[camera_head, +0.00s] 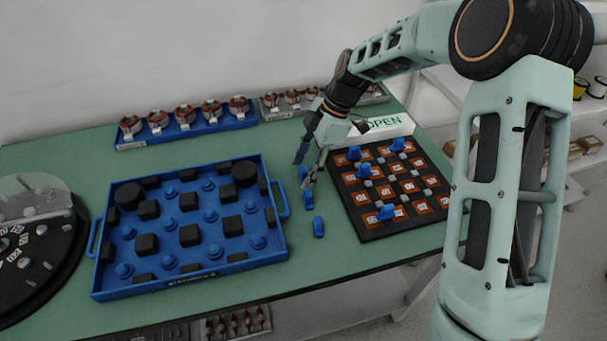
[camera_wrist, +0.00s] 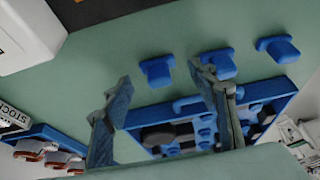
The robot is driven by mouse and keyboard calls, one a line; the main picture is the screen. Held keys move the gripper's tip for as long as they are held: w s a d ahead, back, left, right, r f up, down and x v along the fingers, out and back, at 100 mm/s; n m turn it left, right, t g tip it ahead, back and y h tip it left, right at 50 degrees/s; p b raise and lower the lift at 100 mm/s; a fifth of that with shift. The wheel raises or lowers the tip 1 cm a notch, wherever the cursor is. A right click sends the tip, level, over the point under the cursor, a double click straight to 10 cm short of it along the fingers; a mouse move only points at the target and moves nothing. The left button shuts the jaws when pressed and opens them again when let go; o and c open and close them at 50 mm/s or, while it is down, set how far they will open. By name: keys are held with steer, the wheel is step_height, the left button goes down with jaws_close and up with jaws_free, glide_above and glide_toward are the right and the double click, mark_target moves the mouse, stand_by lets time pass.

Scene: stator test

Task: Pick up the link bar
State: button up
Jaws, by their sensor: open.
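Several small blue pieces lie on the green table between the blue tray and the dark board; I take these to be the link bars. In the head view one link bar (camera_head: 318,227) lies nearest the front, another (camera_head: 308,199) behind it, and a third sits partly hidden by my gripper (camera_head: 305,170). The wrist view shows three in a row: left (camera_wrist: 157,71), middle (camera_wrist: 219,63) and right (camera_wrist: 278,48). My gripper (camera_wrist: 162,92) is open and empty. The left bar shows between its fingertips, the middle one beside the right fingertip. Whether they touch I cannot tell.
A blue tray (camera_head: 272,255) with black blocks and blue knobs stands left of the bars. A dark board (camera_head: 372,231) with orange squares and blue pieces lies right. A white OPEN box (camera_head: 398,127) and racks of copper coils (camera_head: 185,132) stand behind.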

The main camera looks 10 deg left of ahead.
steer(key=shift+a+f, duration=0.1)
steer(key=shift+f, duration=0.2)
steer(key=shift+c, duration=0.6)
steer(key=c, duration=1.1)
steer(key=shift+r, duration=0.15)
